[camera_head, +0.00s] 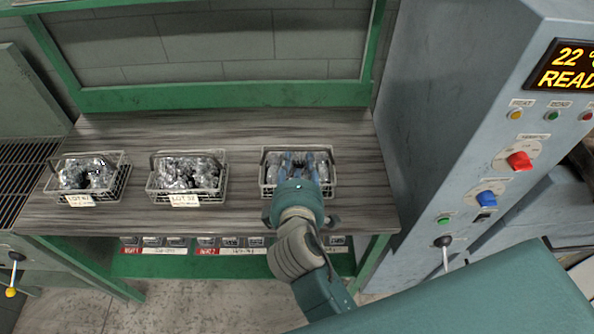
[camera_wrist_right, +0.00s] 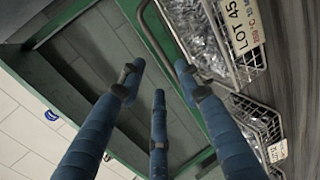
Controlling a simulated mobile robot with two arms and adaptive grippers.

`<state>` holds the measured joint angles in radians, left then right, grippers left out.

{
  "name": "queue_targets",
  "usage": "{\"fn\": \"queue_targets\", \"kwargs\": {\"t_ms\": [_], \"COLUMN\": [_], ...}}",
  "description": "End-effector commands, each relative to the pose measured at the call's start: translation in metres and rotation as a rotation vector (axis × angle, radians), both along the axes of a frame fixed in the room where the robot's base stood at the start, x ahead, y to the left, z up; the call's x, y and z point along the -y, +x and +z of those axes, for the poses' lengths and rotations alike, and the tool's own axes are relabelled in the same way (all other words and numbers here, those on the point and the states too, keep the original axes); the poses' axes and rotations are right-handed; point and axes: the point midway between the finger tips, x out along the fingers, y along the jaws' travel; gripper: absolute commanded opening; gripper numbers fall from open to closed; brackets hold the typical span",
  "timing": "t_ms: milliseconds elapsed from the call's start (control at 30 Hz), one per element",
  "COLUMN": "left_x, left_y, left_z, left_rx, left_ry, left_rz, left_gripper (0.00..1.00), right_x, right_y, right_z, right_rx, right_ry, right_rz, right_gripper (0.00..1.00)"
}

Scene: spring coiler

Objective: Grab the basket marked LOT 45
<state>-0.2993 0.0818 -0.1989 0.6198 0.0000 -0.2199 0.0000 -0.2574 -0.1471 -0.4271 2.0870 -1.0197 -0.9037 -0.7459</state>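The wire basket marked LOT 45 (camera_wrist_right: 240,32) is at the upper right of the right wrist view, filled with shiny metal parts. Its raised handle (camera_wrist_right: 160,42) lies near the fingertips; I cannot tell whether they touch. It appears to be the right basket on the bench in the head view (camera_head: 327,190), where my arm hides its label. My right gripper (camera_head: 298,160) reaches over that basket from the front. In the right wrist view its three blue fingers (camera_wrist_right: 160,85) are spread, with nothing held between them. My left gripper is not in view.
Two more filled baskets stand to the left on the bench (camera_head: 245,205), the left one (camera_head: 85,190) and the middle one (camera_head: 188,188). A green frame (camera_head: 220,97) rises behind. A grey control cabinet (camera_head: 430,130) stands close on the right. Small bins line the shelf below.

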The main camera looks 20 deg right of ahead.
Motion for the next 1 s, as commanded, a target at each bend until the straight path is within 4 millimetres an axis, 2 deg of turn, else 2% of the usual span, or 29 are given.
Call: {"fn": "queue_targets", "kwargs": {"t_ms": [100,367,667,967,1000], "left_x": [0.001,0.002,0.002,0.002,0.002], "left_y": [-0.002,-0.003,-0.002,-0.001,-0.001], "left_z": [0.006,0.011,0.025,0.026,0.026], "left_rx": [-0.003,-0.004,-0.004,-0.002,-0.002], "left_ry": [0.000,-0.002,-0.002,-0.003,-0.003], "left_rz": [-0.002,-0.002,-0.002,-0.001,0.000], "left_gripper": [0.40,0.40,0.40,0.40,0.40], "right_x": [0.007,0.013,0.021,0.023,0.023], "right_y": [0.019,0.039,0.077,0.082,0.082], "right_z": [-0.005,-0.014,-0.029,-0.033,-0.033], "right_rx": [0.000,-0.003,-0.002,-0.002,-0.002], "right_ry": [-0.002,0.002,0.004,0.006,0.006], "right_rz": [-0.002,-0.003,-0.004,-0.004,-0.004], "right_gripper": [0.34,0.34,0.34,0.34,0.30]}}
